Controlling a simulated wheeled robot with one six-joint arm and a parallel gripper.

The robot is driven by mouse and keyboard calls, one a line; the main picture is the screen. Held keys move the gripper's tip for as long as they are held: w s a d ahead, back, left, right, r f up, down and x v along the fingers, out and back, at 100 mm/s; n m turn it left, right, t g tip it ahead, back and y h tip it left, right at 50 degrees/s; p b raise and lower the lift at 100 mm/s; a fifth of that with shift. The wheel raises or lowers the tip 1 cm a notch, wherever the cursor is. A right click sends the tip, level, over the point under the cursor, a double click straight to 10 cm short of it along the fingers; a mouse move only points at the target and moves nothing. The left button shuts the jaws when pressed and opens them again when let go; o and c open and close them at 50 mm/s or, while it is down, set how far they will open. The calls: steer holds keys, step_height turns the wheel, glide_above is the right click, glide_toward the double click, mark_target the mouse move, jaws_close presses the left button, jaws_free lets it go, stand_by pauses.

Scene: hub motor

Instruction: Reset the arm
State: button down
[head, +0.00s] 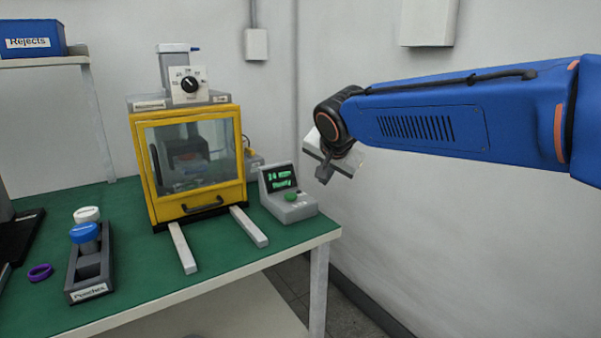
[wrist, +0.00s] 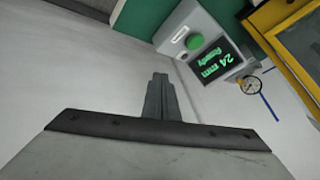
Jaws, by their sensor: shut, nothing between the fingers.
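My blue arm reaches in from the right in the head view. My gripper (head: 325,172) hangs at its end, to the right of the table and above its right edge, against the bare wall. In the wrist view my gripper (wrist: 159,78) shows its fingers together, with nothing between them. It touches nothing that I can see.
A yellow press with a clear door (head: 195,160) stands on the green table (head: 235,265). A grey display box with a green button (head: 290,200) sits at the table's right edge. A rack (head: 88,270), blue-topped part (head: 84,232) and purple ring (head: 40,272) are at left.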

steer(key=s+d+f+n+g, duration=0.1)
steer(key=s+d+f, duration=0.2)
steer(key=s+d, duration=0.3)
steer(key=s+d+f+n+h, duration=0.1)
steer(key=s+d+f, duration=0.1)
steer(key=s+d, duration=0.4)
steer(key=s+d+f+n+g, duration=0.1)
steer(key=s+d+f, duration=0.2)
steer(key=s+d, duration=0.25)
steer(key=s+d+f+n, duration=0.1)
steer(key=s+d+f, duration=0.1)
steer(key=s+f, duration=0.3)
steer(key=s+d+f+n+g, duration=0.1)
steer(key=s+f, duration=0.4)
steer(key=s, duration=0.6)
steer(key=d+n, duration=0.1)
steer(key=d, duration=0.1)
steer(key=shift+s+d+f+g, duration=0.25)
steer(key=shift+d+g, duration=0.05)
steer(key=shift+d, duration=0.05)
steer(key=shift+r, duration=0.1)
